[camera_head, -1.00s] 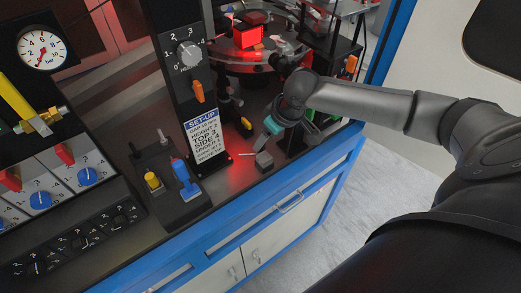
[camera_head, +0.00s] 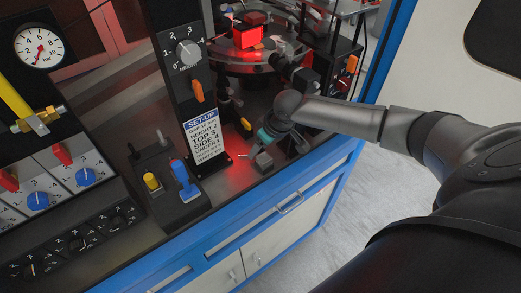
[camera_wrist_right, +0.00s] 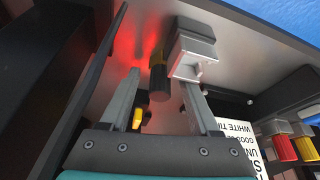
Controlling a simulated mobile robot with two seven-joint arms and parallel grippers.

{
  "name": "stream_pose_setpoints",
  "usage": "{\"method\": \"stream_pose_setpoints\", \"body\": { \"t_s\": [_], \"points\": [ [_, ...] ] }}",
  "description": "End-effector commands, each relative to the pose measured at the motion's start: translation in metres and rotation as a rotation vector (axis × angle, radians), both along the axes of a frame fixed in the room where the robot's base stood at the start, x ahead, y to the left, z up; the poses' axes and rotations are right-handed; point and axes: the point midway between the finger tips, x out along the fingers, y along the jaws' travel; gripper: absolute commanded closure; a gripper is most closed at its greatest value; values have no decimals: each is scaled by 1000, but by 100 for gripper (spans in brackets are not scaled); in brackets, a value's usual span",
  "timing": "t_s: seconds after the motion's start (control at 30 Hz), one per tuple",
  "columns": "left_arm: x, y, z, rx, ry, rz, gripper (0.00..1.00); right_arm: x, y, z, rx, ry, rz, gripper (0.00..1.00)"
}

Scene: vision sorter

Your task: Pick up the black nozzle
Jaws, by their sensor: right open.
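A short black cylinder, which looks like the black nozzle (camera_wrist_right: 158,80), shows in the right wrist view beside a grey block (camera_wrist_right: 192,52). It appears between my open right fingers (camera_wrist_right: 161,82). I cannot tell whether the fingers touch it or how deep it lies between them. In the head view my right gripper (camera_head: 257,147) points down at the bench just behind the grey block (camera_head: 263,161). The nozzle is not clearly visible there, as the gripper covers that spot. My left gripper is out of view.
A black post with a set-up sign (camera_head: 204,139) stands left of the gripper. A switch box with a blue lever (camera_head: 181,172) and yellow knob (camera_head: 152,181) is further left. A round table (camera_head: 240,68) with a red-lit part is behind. The blue bench edge (camera_head: 280,193) is in front.

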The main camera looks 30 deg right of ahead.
Motion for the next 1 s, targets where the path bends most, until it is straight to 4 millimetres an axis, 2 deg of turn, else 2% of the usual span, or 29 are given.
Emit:
{"method": "stream_pose_setpoints", "body": {
  "t_s": [0.07,0.57,1.0],
  "points": [
    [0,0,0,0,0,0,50,0,0,0,0,0,0,43],
    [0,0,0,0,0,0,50,0,0,0,0,1,-1,99],
    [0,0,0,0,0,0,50,-1,0,0,0,1,-1,100]
  ]
}}
